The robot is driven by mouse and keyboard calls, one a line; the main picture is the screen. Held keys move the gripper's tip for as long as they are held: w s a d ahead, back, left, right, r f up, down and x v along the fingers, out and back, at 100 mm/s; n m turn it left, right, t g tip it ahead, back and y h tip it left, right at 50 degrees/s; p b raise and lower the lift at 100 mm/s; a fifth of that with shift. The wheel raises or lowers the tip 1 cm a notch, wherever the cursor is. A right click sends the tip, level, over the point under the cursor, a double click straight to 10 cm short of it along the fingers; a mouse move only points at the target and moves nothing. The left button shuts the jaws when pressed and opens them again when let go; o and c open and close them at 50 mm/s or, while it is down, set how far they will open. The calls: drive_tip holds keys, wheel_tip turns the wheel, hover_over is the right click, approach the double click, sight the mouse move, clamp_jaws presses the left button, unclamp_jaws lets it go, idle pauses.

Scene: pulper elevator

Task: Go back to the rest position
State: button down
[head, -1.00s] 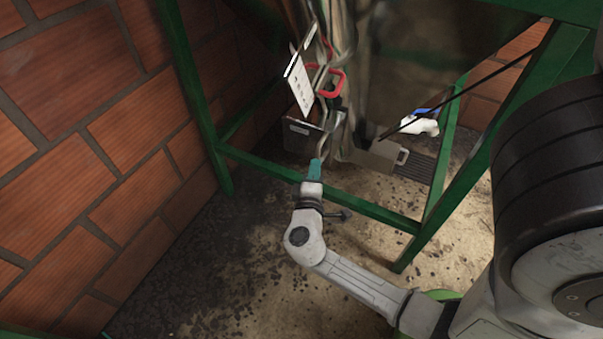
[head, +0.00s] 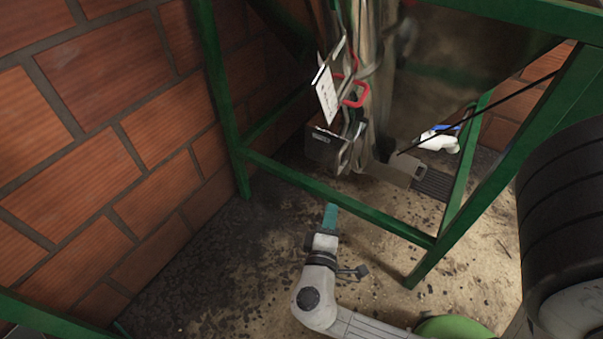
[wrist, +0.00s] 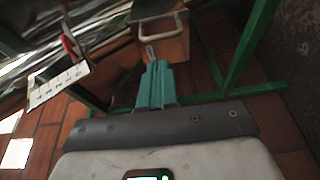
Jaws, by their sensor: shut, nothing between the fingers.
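My gripper (head: 330,214) is in the middle of the head view, its teal fingers shut and empty. It points away from my body, over the dirty floor and close to the green frame's lower crossbar in the picture. The wrist view shows the teal fingers (wrist: 154,82) together, with the green frame and a metal box with a handle beyond them. I cannot tell the exact gap between the fingers and the crossbar.
A green metal frame (head: 340,198) stands ahead. Behind it hang a white labelled card (head: 327,95), a red handle (head: 356,94) and a grey metal box (head: 327,148). A white-and-blue object (head: 438,141) lies at right. A brick wall (head: 100,120) closes the left side.

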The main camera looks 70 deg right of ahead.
drive_tip(key=shift+s, duration=0.1)
drive_tip(key=s+a+f+m+g+y, duration=0.1)
drive_tip(key=s+f+m+g+y, duration=0.35)
drive_tip(key=y, duration=0.35)
drive_tip(key=w+a+n+t+y, duration=0.2)
drive_tip(key=w+a+y, duration=0.1)
drive_tip(key=a+y, duration=0.8)
wheel_tip(320, 180, up, 17)
drive_tip(key=a+h+p, duration=0.1)
drive_tip(key=a+p, duration=0.1)
drive_tip(key=p, duration=1.6)
drive_tip(key=shift+s+a+r+h, duration=0.2)
drive_tip(key=shift+s+h, duration=0.05)
drive_tip(key=shift+h, duration=0.15)
